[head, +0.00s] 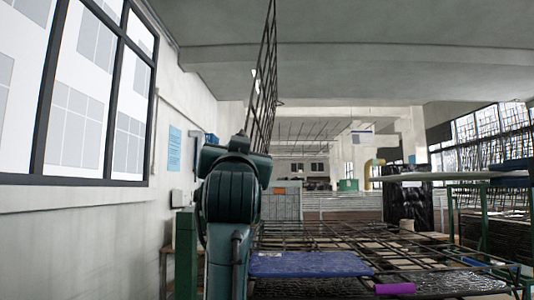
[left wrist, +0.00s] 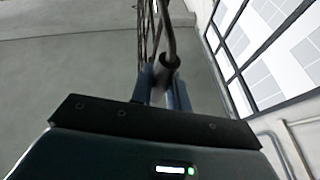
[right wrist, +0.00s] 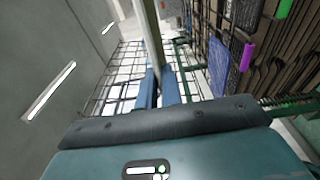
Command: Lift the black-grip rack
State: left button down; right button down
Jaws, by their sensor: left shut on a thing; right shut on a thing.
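The black-grip rack (head: 266,75), a dark wire grid, stands steeply on end in the head view, seen almost edge-on above my teal arm. Its top reaches the upper edge of the picture. In the left wrist view its black grip (left wrist: 168,62) lies between the blue fingers of my left gripper (left wrist: 166,88), which is shut on it. In the right wrist view my right gripper (right wrist: 158,88) is shut on a thin pale bar (right wrist: 151,35), seemingly part of the rack. In the head view the arm hides the rack's lower part and the fingertips.
A wide wire rack surface (head: 400,245) lies low ahead, with a blue panel (head: 310,264) and a purple grip (head: 395,289). A purple grip (right wrist: 246,57) and a green one (right wrist: 285,8) show in the right wrist view. A windowed wall (head: 95,100) is close on the left.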

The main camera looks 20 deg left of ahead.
pick_arm(q)
jog(key=shift+d+f, duration=0.1)
jog(key=c, duration=1.5)
grip_release()
jog(key=shift+o, duration=0.8)
jog(key=shift+s+d+f, duration=0.1)
jog(key=shift+s+f, duration=0.05)
jog(key=shift+s, duration=0.15)
jog(key=b+v, duration=0.4)
jog(key=v, duration=0.7)
jog(key=shift+s+d, duration=0.1)
